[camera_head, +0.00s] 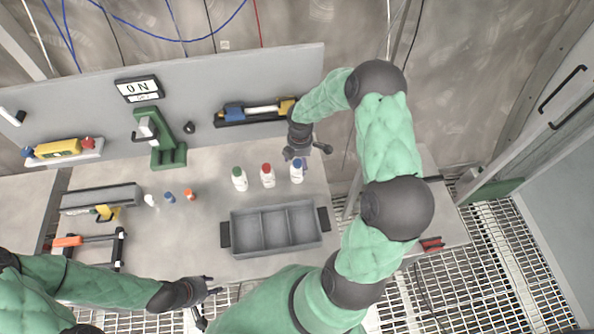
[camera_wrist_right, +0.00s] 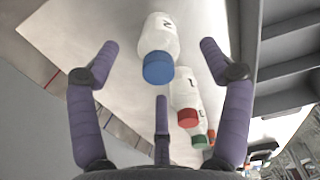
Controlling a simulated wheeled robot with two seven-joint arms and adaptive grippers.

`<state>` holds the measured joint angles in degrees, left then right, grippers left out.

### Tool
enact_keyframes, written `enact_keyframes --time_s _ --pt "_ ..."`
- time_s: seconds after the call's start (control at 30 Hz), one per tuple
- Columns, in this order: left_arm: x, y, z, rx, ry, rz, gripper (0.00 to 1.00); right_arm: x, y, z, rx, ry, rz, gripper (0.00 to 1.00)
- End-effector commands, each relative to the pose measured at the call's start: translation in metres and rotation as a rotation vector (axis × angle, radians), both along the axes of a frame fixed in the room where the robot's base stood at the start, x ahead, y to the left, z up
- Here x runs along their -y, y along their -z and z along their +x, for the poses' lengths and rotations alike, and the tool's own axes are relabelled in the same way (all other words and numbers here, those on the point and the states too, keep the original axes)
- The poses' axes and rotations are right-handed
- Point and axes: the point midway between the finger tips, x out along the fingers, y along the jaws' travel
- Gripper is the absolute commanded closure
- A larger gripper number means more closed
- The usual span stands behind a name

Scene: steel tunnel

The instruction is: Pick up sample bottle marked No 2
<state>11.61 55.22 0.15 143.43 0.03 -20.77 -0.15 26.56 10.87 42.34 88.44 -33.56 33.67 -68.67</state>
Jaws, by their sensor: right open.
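The sample bottle marked 2 (camera_wrist_right: 160,38) is white with a blue cap; in the right wrist view it lies between the spread fingers. In the head view the blue-capped bottle (camera_head: 297,173) stands upright at the right end of a row of bottles. My right gripper (camera_head: 307,152) is open just above and behind it, with no grip on it. Next to it stand a red-capped bottle (camera_head: 267,177), marked 1 in the wrist view (camera_wrist_right: 186,90), and a green-capped bottle (camera_head: 239,181). My left gripper (camera_head: 208,306) is open and empty at the table's front edge.
A grey divided tray (camera_head: 273,256) with dark handles sits in front of the bottles, its compartments empty. Small white, blue and orange items (camera_head: 171,197) lie left of the bottles. A green stand (camera_head: 160,140) and a rack (camera_head: 240,117) are behind. The table between is clear.

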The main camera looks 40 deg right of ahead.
Motion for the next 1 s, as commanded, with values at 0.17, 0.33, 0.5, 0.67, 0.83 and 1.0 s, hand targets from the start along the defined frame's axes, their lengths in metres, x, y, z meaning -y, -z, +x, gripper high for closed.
enact_keyframes --time_s 0.17,0.33,0.5,0.67,0.83,1.0 --pt "0.000 -0.001 0.000 0.000 0.000 0.000 0.60 -0.003 0.022 0.006 -0.004 -0.001 0.001 0.21" --pt "0.000 0.000 0.000 0.000 0.000 0.000 0.60 -0.004 0.043 0.008 -0.003 0.001 0.000 0.21" --pt "0.000 0.000 0.000 0.000 0.000 0.000 0.60 -0.004 0.050 0.009 0.000 0.001 0.000 0.21" --pt "0.000 0.000 0.000 0.000 0.000 0.000 0.60 -0.004 0.050 0.009 0.000 0.000 0.000 0.21" --pt "0.000 0.000 0.000 0.000 0.000 0.000 0.60 -0.004 0.050 0.008 -0.001 0.000 0.000 0.63" --pt "0.000 0.000 0.000 0.000 0.000 0.000 0.60 -0.003 0.050 0.009 0.000 0.000 0.000 0.89"
